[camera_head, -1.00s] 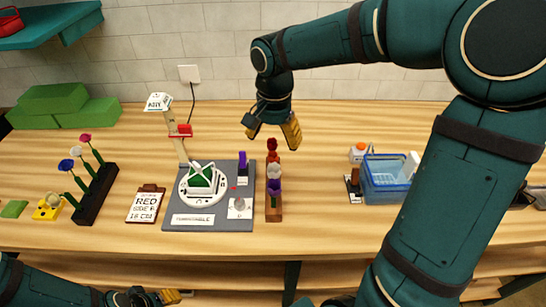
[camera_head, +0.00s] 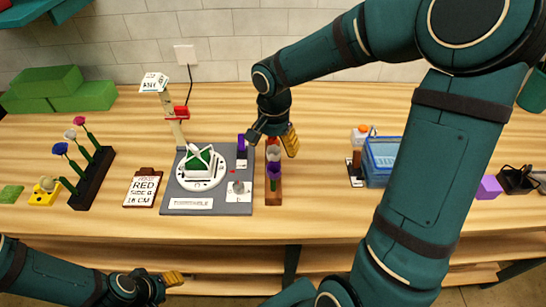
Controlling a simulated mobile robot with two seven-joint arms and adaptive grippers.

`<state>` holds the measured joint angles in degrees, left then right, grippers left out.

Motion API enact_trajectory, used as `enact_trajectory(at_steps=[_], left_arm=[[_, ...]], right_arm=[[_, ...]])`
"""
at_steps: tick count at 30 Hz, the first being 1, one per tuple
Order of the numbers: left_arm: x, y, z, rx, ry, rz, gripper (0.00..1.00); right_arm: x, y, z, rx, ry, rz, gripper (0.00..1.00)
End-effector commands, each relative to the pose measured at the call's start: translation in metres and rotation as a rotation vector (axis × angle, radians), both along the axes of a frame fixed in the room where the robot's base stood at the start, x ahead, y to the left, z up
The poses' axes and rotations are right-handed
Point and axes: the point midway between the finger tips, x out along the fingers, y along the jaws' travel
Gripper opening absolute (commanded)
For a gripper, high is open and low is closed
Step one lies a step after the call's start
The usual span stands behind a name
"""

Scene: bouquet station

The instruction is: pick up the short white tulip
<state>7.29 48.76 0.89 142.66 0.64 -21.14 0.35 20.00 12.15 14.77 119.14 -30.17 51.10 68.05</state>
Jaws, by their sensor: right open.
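A short white tulip (camera_head: 273,154) stands in the narrow brown wooden rack (camera_head: 273,199), between a red tulip behind it and a purple tulip (camera_head: 274,172) in front. My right gripper (camera_head: 273,142) is open just above and behind the white tulip, with one finger on each side of the rack's far end. The red tulip is mostly hidden by the gripper. I cannot tell whether the fingers touch any flower. My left gripper (camera_head: 170,281) is low at the bottom left, away from the rack; its opening is unclear.
The grey turntable board (camera_head: 210,205) stands close left of the rack. A dark rack (camera_head: 93,182) holds taller flowers farther left, near a clipboard card (camera_head: 143,187). A blue basket (camera_head: 381,162) is right. The wood between rack and basket is clear.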

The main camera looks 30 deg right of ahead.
Motion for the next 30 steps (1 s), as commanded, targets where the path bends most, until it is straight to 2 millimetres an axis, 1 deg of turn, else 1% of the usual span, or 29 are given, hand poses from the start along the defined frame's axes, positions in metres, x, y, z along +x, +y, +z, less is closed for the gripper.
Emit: enact_trajectory(at_steps=[1,6,9,16,17,18,21,30], left_arm=[[-0.001,0.000,-0.002,0.000,0.002,-0.001,0.47],[-0.002,0.000,-0.006,-0.001,0.004,-0.003,0.47],[-0.002,0.000,-0.006,-0.001,0.005,-0.004,0.47],[-0.002,0.000,-0.006,-0.001,0.005,-0.004,0.47],[-0.002,0.000,-0.006,-0.001,0.005,-0.004,0.47],[-0.002,0.000,-0.006,-0.001,0.004,-0.004,0.47],[-0.002,0.000,-0.006,0.000,0.004,-0.003,0.47],[-0.002,0.000,-0.006,0.000,0.004,-0.003,0.47]], right_arm=[[-0.001,0.001,-0.011,0.001,0.006,0.000,0.76],[-0.001,0.002,-0.032,0.001,0.003,0.000,0.76],[0.000,0.002,-0.037,0.000,0.001,0.001,0.76],[0.000,0.002,-0.037,-0.001,0.001,0.001,0.76],[0.000,0.002,-0.037,-0.001,0.001,0.001,0.70],[0.000,0.002,-0.037,-0.001,0.001,0.001,0.56],[0.000,0.002,-0.037,-0.001,0.001,0.000,0.24],[0.000,0.002,-0.037,-0.001,0.001,0.000,0.24]])
